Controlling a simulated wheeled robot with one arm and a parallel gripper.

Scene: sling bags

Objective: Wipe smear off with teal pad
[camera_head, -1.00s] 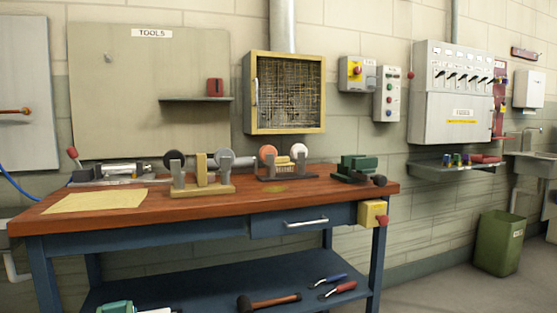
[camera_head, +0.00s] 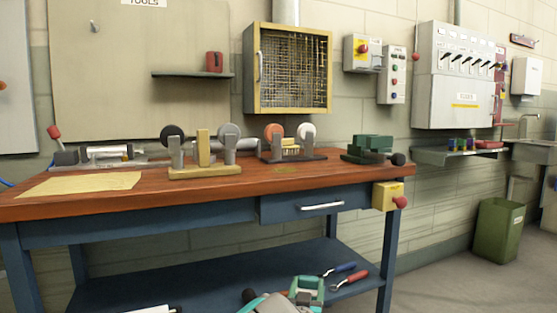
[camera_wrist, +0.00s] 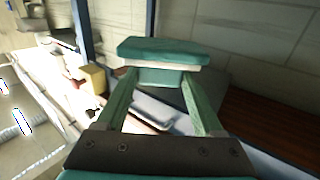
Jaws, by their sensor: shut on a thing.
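The teal pad (camera_wrist: 160,50), a teal block with a pale layer beneath, is held at the ends of my gripper's green fingers (camera_wrist: 160,82) in the wrist view. My gripper (camera_head: 304,298) shows at the bottom edge of the head view, in front of the workbench and below its top. The gripper is shut on the pad. A dull yellow-green smear (camera_head: 286,169) lies on the wooden bench top (camera_head: 230,188), in front of the twin-wheel grinder. The pad is apart from the smear.
A bench grinder (camera_head: 203,165), a smaller twin-wheel grinder (camera_head: 291,150), a green vise (camera_head: 370,148) and a yellow sheet (camera_head: 80,184) stand or lie on the bench. A yellow switch box (camera_head: 386,196) juts from its right front. Pliers (camera_head: 347,277) lie on the lower shelf.

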